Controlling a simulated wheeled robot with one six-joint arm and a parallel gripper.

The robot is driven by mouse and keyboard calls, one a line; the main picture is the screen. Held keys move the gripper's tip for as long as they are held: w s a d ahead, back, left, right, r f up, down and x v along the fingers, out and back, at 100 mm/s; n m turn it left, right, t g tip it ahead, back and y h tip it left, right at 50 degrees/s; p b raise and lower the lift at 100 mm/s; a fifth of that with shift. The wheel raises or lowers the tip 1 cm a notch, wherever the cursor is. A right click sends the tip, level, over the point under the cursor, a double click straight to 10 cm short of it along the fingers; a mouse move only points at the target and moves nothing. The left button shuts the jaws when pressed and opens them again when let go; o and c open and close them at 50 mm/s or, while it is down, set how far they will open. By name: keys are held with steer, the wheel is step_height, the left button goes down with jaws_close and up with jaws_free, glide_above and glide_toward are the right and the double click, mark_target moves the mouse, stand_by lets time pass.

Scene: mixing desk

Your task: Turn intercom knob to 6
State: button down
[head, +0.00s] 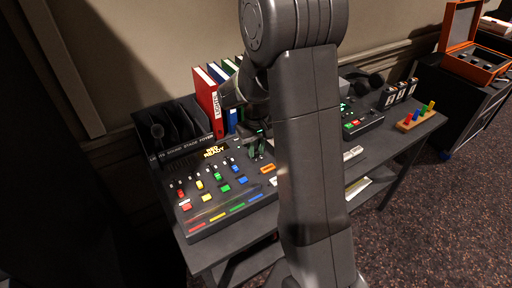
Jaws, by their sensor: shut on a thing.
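The mixing desk (219,216) stands on the table, with coloured faders, buttons and a lit display reading "READY" (214,151). My gripper (257,147) is down at the upper right part of this desk, right of the display. It is shut on what appears to be the intercom knob. The knob itself is hidden by my fingers and arm, so its pointer and the number 6 cannot be read.
Red, blue and green binders (207,98) stand close behind my gripper. A rack of dark slots (170,125) is at the back left. A black box with buttons (360,119), headphones (366,84) and a wooden block with coloured pegs (416,118) are on the right. My arm covers the middle.

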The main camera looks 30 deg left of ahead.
mark_target(256, 151)
steer(key=m, duration=1.2)
steer(key=shift+p, duration=0.3)
stand_by(0.4)
steer(key=c, duration=1.3)
jaws_free()
step_height(256, 151, up, 14)
steer(key=shift+p, duration=0.4)
steer(key=shift+f, duration=0.15)
